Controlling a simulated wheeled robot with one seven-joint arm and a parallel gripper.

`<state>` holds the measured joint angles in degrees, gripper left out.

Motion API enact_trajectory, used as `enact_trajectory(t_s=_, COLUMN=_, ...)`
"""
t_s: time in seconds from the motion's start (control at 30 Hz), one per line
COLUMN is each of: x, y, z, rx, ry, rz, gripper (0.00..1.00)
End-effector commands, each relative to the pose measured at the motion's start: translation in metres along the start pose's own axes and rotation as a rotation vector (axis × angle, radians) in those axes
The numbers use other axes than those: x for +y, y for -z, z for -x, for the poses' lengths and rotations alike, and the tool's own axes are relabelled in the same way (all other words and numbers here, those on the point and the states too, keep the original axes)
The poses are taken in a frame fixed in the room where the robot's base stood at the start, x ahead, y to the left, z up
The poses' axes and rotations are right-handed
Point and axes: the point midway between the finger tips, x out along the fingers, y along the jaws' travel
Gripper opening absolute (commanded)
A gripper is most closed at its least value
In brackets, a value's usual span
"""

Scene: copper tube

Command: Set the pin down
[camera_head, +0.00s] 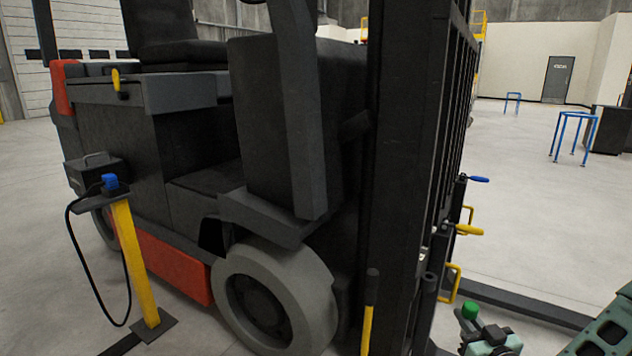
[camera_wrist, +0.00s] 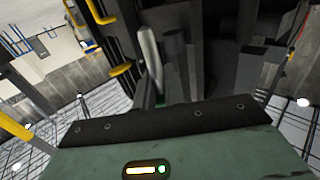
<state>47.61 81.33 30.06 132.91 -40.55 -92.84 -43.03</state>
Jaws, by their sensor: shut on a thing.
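In the wrist view a pale silver, rod-like pin (camera_wrist: 150,52) stands out beyond the dark edge of my wrist, slightly tilted. My gripper (camera_wrist: 160,98) is shut on it near its lower end; the fingers are dark and mostly hidden behind the wrist's edge. A dark upright post lies just right of the pin in that view; I cannot tell whether they touch. In the head view, green-grey parts of my arm show at the lower right, and the grip on the pin cannot be made out there.
A large forklift (camera_head: 180,140) fills the head view's left and middle. Its dark mast (camera_head: 405,150) has blue (camera_head: 479,179) and yellow handles (camera_head: 468,230) at its right side. A yellow post (camera_head: 135,262) with a cable stands at left. Open floor (camera_head: 530,235) lies right.

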Motion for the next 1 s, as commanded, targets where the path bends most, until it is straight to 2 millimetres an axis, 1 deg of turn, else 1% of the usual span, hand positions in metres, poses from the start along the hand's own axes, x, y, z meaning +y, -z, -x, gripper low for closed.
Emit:
enact_trajectory(t_s=0.03, x=-0.010, y=-0.009, z=-0.003, rx=-0.002, ry=-0.022, rz=-0.008, gripper=0.00)
enact_trajectory(t_s=0.23, x=-0.038, y=-0.033, z=-0.010, rx=-0.003, ry=-0.103, rz=-0.004, gripper=0.00)
enact_trajectory(t_s=0.27, x=-0.035, y=-0.019, z=-0.008, rx=-0.001, ry=-0.106, rz=0.000, gripper=0.00)
enact_trajectory(t_s=0.3, x=-0.034, y=-0.010, z=-0.006, rx=-0.002, ry=-0.105, rz=0.002, gripper=0.00)
enact_trajectory(t_s=0.47, x=-0.033, y=0.015, z=0.005, rx=-0.008, ry=-0.101, rz=0.005, gripper=0.00)
enact_trajectory(t_s=0.57, x=-0.032, y=0.034, z=0.012, rx=-0.010, ry=-0.100, rz=0.007, gripper=0.00)
enact_trajectory(t_s=1.0, x=-0.035, y=0.128, z=0.048, rx=-0.014, ry=-0.096, rz=0.007, gripper=0.00)
